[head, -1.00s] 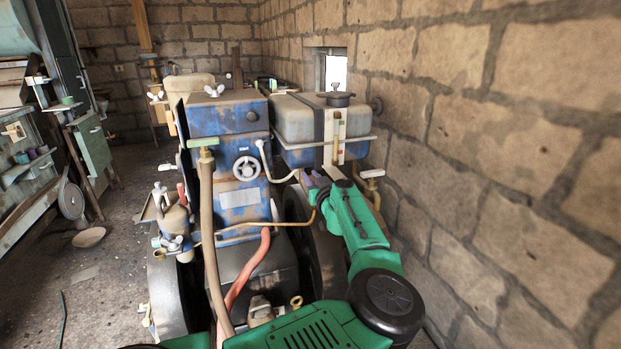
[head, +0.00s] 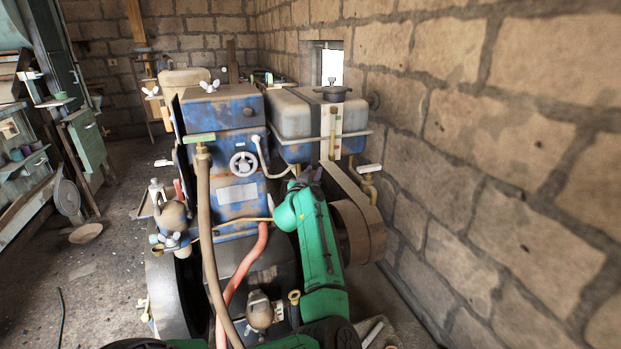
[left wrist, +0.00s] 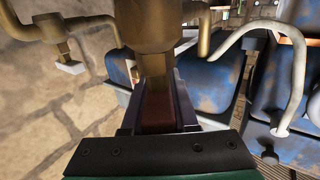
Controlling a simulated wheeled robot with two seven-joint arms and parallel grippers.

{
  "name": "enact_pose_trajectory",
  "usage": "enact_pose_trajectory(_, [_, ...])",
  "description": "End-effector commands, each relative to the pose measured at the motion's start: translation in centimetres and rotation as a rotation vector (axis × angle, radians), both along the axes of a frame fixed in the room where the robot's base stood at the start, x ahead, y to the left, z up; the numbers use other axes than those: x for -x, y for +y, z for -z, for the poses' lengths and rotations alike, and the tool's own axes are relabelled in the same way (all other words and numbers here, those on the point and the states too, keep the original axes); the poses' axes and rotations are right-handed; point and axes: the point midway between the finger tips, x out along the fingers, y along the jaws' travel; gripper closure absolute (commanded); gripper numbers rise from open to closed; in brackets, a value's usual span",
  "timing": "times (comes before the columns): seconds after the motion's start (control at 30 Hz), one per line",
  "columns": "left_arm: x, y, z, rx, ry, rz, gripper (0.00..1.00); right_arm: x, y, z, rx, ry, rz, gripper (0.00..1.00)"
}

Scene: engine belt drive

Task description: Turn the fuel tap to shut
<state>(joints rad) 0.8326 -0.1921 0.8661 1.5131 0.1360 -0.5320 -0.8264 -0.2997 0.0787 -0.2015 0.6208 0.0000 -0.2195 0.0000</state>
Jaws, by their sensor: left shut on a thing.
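My left gripper (head: 307,178) reaches in under the grey fuel tank (head: 300,115), at the right side of the blue engine. In the left wrist view, its dark jaws (left wrist: 158,112) are shut on the handle (left wrist: 156,88) of a brass tap, which I take as the fuel tap (left wrist: 152,22). The handle points down between the jaws, and its lower part looks reddish brown. In the head view my gripper and arm hide most of this tap. My right gripper is not in view.
Another brass fitting with a white grip (head: 369,169) stands close to the right. A white curved pipe (left wrist: 295,75) is beside the tap. A wide brown wheel (head: 360,232) with a belt lies right of my arm. The stone wall (head: 500,170) bounds the right side.

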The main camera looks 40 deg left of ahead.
Motion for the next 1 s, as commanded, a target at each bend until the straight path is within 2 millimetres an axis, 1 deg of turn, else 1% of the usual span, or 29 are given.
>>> enact_pose_trajectory(0.03, [0.1,0.1,1.1,-0.01,0.005,0.041,1.0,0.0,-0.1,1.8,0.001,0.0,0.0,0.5])
enact_pose_trajectory(0.3, [-0.2,-0.6,1.2,-0.006,0.003,0.298,1.0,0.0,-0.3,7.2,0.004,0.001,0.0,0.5])
enact_pose_trajectory(0.5, [-0.3,-1.2,1.1,-0.003,0.006,0.487,1.0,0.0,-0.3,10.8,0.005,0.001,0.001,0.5])
enact_pose_trajectory(0.6, [-0.3,-1.4,0.9,0.0,0.006,0.58,1.0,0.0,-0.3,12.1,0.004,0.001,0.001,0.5])
enact_pose_trajectory(0.7, [-0.3,-1.7,0.7,0.002,0.005,0.669,1.0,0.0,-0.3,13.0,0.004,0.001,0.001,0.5])
enact_pose_trajectory(0.8, [-0.2,-2.0,0.4,0.003,0.004,0.75,1.0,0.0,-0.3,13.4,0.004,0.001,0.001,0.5])
enact_pose_trajectory(1.0, [-0.1,-2.5,0.1,0.004,0.001,0.879,1.0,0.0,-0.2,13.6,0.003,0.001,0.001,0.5])
